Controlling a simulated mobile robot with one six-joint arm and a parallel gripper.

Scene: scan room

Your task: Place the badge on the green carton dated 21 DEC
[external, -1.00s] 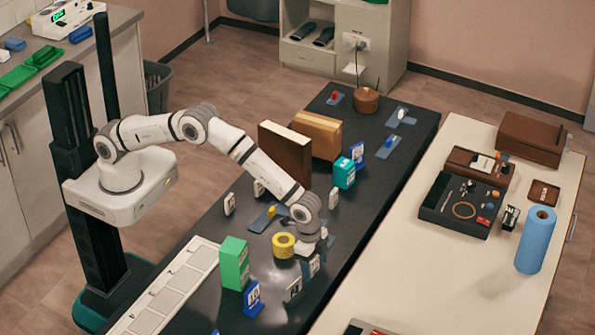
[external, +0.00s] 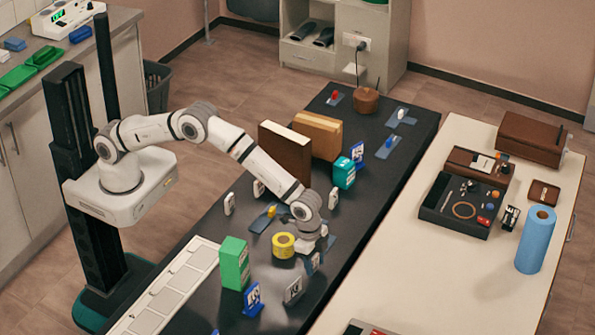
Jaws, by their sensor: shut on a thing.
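My gripper (external: 314,244) is low over the dark bench, just right of a yellow tape roll. It is shut on a small, pale, flat thing that I take for the badge (external: 313,263); the hand hides most of it. A green carton (external: 233,264) stands upright to the left of my gripper, with a blue numbered stand (external: 253,296) in front of it. The dates on the stands are too small to read.
The yellow tape roll (external: 283,245) is close to my gripper. A small white-faced block (external: 293,290) stands in front. Brown boxes (external: 286,152) stand behind my forearm. A white compartment tray (external: 170,290) lies at the left edge. The bench's right edge is near.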

